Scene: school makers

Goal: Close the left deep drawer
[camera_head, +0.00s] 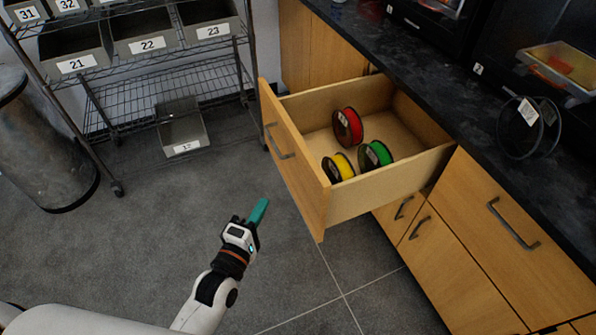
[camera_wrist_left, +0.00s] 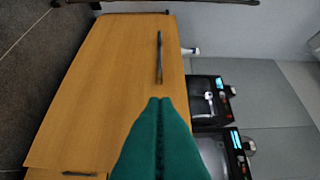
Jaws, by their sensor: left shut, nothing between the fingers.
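The wooden deep drawer (camera_head: 300,185) stands pulled far out of the cabinet in the head view. Inside it lie a red spool (camera_head: 348,127), a yellow spool (camera_head: 338,168) and a green spool (camera_head: 376,155). Its dark bar handle (camera_head: 278,141) is on the front panel. My left gripper (camera_head: 259,211), with teal fingers, is shut and empty, in front of and to the left of the drawer front, apart from it. In the left wrist view the shut fingers (camera_wrist_left: 160,125) point towards a wooden front panel (camera_wrist_left: 105,85) with a dark handle (camera_wrist_left: 159,58). My right gripper is not in view.
A black countertop (camera_head: 440,85) runs above the cabinet, with dark machines and an empty spool (camera_head: 520,127) on it. A wire shelf with numbered bins (camera_head: 147,45) and a grey barrel (camera_head: 40,145) stand at left. The grey floor before the drawer is clear.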

